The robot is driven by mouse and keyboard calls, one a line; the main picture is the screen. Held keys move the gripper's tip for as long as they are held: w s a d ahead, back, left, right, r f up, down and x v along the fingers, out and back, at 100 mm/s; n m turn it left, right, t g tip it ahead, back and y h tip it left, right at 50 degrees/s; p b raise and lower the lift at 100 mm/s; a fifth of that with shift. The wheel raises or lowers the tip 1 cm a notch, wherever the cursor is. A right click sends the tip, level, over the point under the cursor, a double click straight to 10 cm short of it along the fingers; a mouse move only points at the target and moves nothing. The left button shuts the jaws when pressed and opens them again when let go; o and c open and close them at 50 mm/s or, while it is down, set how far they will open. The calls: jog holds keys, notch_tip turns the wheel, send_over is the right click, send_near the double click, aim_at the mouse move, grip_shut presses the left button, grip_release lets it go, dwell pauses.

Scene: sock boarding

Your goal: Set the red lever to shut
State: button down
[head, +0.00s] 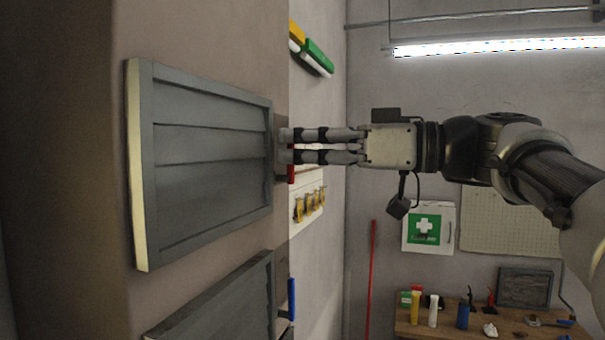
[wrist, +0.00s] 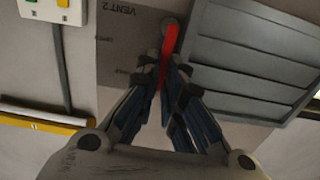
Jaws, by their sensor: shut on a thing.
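The red lever (wrist: 170,42) shows in the wrist view on a grey plate (wrist: 118,22) marked "VENT 2", beside a grey louvred vent. Its far end meets a round pivot, and its near end lies between the fingers of my gripper (wrist: 163,75). The fingers are closed on it. In the head view my gripper (head: 284,146) reaches left to the wall beside the upper louvred vent (head: 205,155). A small red part of the lever (head: 291,173) shows just below the fingertips; the rest is hidden. Smaller print on the plate is too blurred to read surely.
A lower vent (head: 230,305) with a blue lever (head: 291,298) sits below. Yellow hooks (head: 311,205) hang on the wall beneath my gripper. A workbench (head: 470,331) with bottles and tools stands at the lower right, under a first-aid box (head: 446,238).

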jog(key=shift+s, duration=0.1)
dwell(0.3)
jog(key=c, duration=1.7)
grip_release()
jog(key=v, duration=1.2)
